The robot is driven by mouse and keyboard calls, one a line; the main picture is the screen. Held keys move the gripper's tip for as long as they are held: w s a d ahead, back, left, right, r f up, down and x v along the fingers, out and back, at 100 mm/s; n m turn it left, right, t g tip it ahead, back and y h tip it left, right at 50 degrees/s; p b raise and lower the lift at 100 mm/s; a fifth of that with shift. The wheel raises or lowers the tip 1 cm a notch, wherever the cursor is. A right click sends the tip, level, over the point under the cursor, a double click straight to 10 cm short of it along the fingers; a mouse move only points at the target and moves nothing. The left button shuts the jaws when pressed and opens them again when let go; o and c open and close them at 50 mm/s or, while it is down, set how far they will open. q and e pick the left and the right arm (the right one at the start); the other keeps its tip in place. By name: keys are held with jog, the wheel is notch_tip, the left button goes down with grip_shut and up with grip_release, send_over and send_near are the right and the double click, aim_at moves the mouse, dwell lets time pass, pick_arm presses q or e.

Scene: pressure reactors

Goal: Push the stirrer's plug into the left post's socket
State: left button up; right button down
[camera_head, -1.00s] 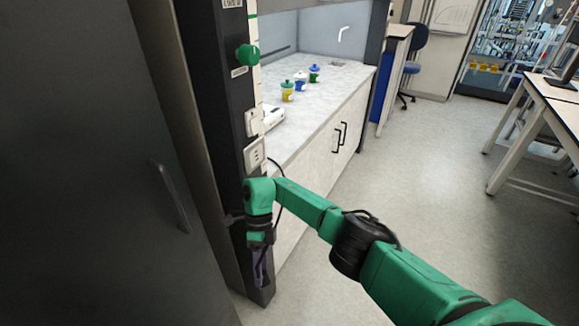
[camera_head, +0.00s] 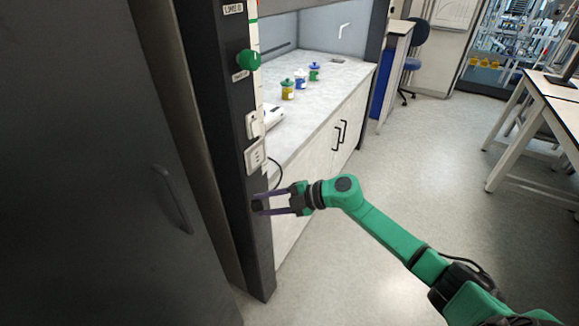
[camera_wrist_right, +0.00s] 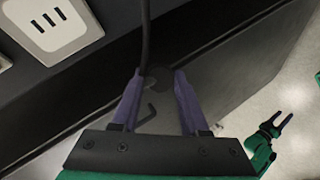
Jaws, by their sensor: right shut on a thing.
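The left post's socket (camera_head: 256,156) is a pale plate with slots on the dark post, and it shows at the upper left of the right wrist view (camera_wrist_right: 48,22). My right gripper (camera_head: 261,203) is below it at the post, pointing left. It is shut on the stirrer's dark plug (camera_wrist_right: 158,77), from which a black cable runs upward. The plug is apart from the socket and hard to make out against the dark post. The white stirrer (camera_head: 273,117) is on the worktop, partly hidden by the post. My left gripper (camera_wrist_right: 284,121) shows open and empty in the right wrist view.
Another white plate (camera_head: 254,124) and a green knob (camera_head: 248,59) are higher on the post. Several lidded jars, such as a yellow one (camera_head: 288,90), stand on the worktop (camera_head: 325,90). A dark cabinet door (camera_head: 90,180) is left.

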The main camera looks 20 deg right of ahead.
jog(key=w+d+r+m+t+h, duration=0.3)
jog(key=d+r+m+t+h, duration=0.1)
jog(key=d+r+m+t, duration=0.2)
jog(key=shift+w+d+r+m+t+p, duration=0.35)
jog(key=shift+d+m+t, duration=0.25)
jog(key=shift+d+t, duration=0.25)
jog(key=shift+w+a, duration=1.9)
jog(key=shift+w, duration=0.3)
jog(key=shift+p, duration=0.65)
jog(key=shift+w+a, duration=0.25)
jog(key=shift+w, duration=0.1)
